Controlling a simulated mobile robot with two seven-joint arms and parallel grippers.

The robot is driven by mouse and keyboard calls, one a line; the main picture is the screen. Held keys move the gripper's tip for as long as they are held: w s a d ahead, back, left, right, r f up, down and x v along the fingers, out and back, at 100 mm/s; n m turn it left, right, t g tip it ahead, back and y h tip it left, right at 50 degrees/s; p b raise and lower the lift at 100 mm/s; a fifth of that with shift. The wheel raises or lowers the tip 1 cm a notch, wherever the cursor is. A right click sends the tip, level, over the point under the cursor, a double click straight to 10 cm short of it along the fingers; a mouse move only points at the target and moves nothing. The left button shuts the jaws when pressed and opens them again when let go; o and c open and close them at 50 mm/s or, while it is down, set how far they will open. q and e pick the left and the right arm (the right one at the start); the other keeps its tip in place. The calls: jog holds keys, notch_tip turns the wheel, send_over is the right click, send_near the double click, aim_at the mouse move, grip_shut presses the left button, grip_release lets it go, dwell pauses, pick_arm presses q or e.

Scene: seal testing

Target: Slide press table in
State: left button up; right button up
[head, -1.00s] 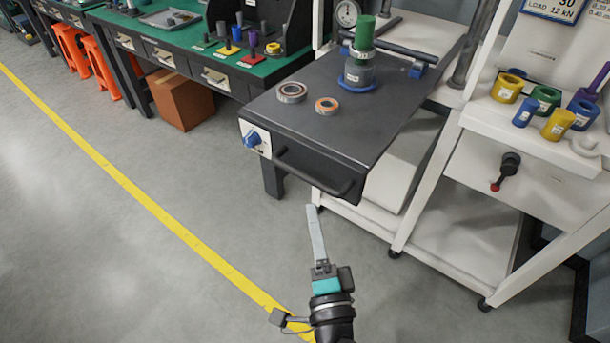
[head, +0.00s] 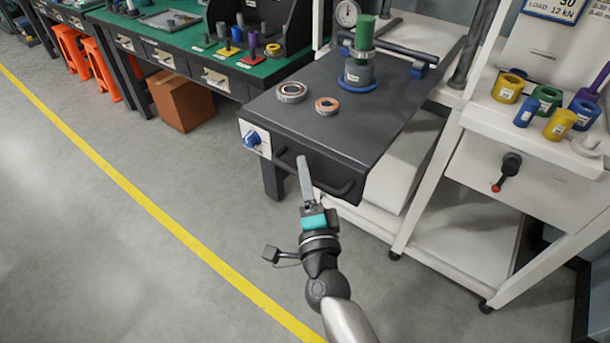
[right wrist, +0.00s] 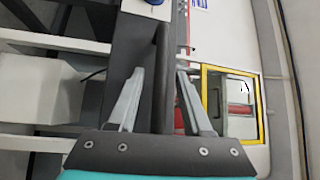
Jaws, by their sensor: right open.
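The press table (head: 345,110) is a dark grey slab that sticks out from the white press frame. A black bar handle (head: 325,182) runs along its front edge, and a blue knob (head: 251,139) sits at its front left corner. My right gripper (head: 303,160) is at the front edge, over the handle in the picture. In the right wrist view the right gripper (right wrist: 160,72) is open, its two fingers on either side of the dark handle bar (right wrist: 162,85). I cannot tell whether either finger touches it. My left gripper is not in view.
On the table stand a green and grey cylinder stack (head: 361,60) on a blue ring, a grey bearing ring (head: 291,91) and an orange-centred ring (head: 327,105). A green-topped bench (head: 205,50) is at the left. A white bench (head: 530,132) with colored parts stands right. The floor in front is clear.

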jog(key=shift+w, duration=0.1)
jog(key=shift+c, duration=0.2)
grip_shut()
dwell(1.3)
